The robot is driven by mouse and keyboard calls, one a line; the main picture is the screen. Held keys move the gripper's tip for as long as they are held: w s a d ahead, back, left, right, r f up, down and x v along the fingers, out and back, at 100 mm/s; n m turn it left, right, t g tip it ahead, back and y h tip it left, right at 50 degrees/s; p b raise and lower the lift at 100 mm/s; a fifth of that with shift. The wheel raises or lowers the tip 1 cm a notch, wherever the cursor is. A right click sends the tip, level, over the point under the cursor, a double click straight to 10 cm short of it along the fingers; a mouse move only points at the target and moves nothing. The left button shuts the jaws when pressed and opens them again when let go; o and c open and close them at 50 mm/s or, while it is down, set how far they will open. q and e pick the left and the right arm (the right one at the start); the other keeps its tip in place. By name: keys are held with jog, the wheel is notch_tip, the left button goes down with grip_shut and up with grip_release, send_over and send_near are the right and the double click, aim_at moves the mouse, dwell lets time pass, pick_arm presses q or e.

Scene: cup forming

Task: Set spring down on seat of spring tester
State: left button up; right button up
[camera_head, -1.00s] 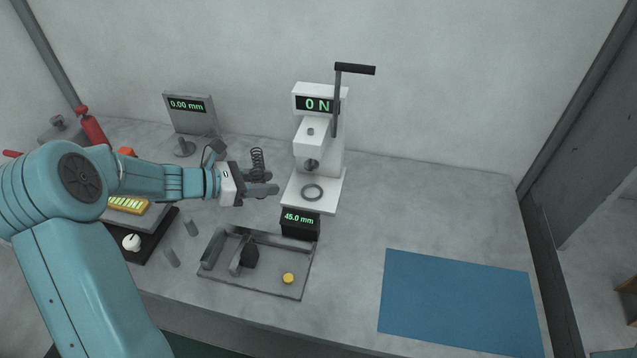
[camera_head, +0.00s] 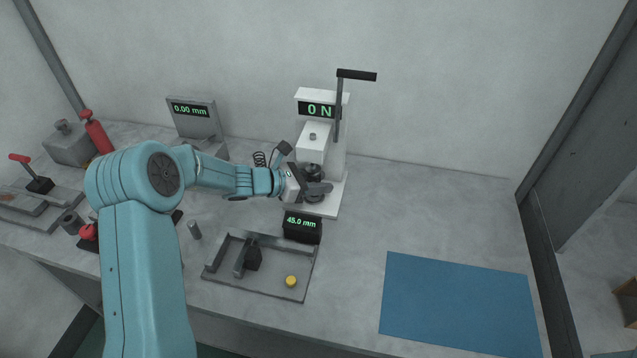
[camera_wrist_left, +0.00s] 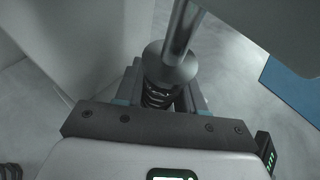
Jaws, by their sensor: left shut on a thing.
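The white spring tester (camera_head: 311,135) stands at the back middle, with a black lever handle up and a display reading 0 N. My left gripper (camera_head: 318,192) is at the tester, over its base. In the left wrist view it is shut on a dark coil spring (camera_wrist_left: 158,96), which stands about upright between the fingers. The tester's round metal plunger (camera_wrist_left: 168,68) is above the spring and covers its top. The seat is hidden by the gripper and spring, so I cannot tell whether the spring touches it. My right gripper is not in view.
Another dark spring (camera_head: 259,159) is behind my left wrist. A small box (camera_head: 302,227) reading 45.0 mm and a grey tray (camera_head: 225,272) with a yellow button (camera_head: 291,281) are in front of the tester. A blue mat (camera_head: 455,305) lies right. The table between mat and tester is clear.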

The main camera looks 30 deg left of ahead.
pick_arm(q)
jog(key=shift+w+f, duration=0.1)
jog(key=shift+f, duration=0.55)
jog(key=shift+d+f, duration=0.1)
jog(key=shift+f, duration=0.05)
jog(key=o, duration=1)
jog(key=shift+r, duration=0.3)
jog(key=v, duration=1.2)
jog(key=shift+b, duration=0.35)
